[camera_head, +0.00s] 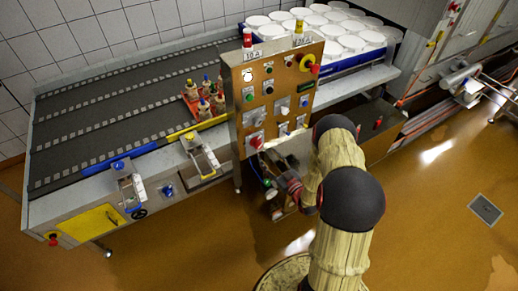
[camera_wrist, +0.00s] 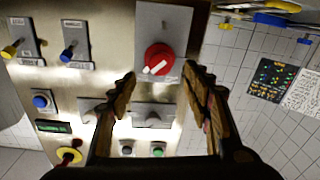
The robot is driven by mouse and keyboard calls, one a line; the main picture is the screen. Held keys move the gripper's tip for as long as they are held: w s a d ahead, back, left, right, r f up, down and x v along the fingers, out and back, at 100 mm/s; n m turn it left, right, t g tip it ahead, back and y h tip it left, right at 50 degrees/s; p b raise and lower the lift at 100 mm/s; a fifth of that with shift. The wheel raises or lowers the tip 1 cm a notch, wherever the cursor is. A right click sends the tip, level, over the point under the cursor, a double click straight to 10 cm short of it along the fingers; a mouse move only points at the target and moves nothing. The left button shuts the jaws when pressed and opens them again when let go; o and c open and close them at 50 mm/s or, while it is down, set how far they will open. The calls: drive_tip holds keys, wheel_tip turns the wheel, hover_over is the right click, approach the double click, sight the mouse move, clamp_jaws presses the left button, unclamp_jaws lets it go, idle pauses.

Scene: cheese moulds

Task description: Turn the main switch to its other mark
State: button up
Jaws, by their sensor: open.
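The main switch (camera_wrist: 158,58) is a red round knob with a white bar on a grey plate, at the top centre of the wrist view. In the head view the red knob (camera_head: 256,141) is at the lower left of the steel control panel (camera_head: 240,110). My gripper (camera_wrist: 160,78) is open and empty, its fingertips left and right of the knob in the wrist view. I cannot tell whether they touch it. In the head view my arm hides much of the gripper. The marks on the plate are too small to read.
The panel carries other switches, buttons and a red emergency stop (camera_head: 307,64) on yellow. Grey-plated levers (camera_wrist: 153,115) sit close by the fingers. A conveyor table (camera_head: 100,110) stands left, and white moulds (camera_head: 330,30) stand behind. Open floor (camera_head: 430,200) lies right.

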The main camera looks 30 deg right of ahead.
sight(260, 147)
drive_tip(key=w, duration=0.7)
drive_tip(key=shift+w+a, duration=0.25)
drive_tip(key=shift+a, duration=0.1)
drive_tip(key=shift+c, duration=0.2)
drive_tip(key=c, duration=1.1)
